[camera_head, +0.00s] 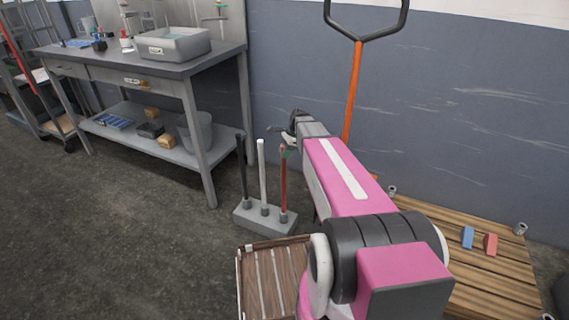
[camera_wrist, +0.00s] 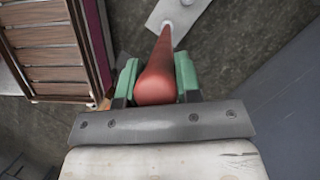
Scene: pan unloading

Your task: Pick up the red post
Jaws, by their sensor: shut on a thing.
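The red post (camera_head: 284,188) stands upright in a grey block-shaped base (camera_head: 254,222) on the floor, right of a white post (camera_head: 262,170) and a black post (camera_head: 242,172). My gripper (camera_head: 287,150) is at the top of the red post. In the wrist view the red post (camera_wrist: 160,70) lies between the two green fingers of my gripper (camera_wrist: 157,82), which are shut on it. Its lower end still meets the grey base (camera_wrist: 180,14). The other two posts are not visible in the wrist view.
A wooden slatted crate (camera_head: 270,278) sits just in front of the base; it also shows in the wrist view (camera_wrist: 48,62). A wooden pallet (camera_head: 490,270) with a blue block (camera_head: 467,237) and a red block (camera_head: 490,244) is at right. A metal workbench (camera_head: 150,68) stands at left.

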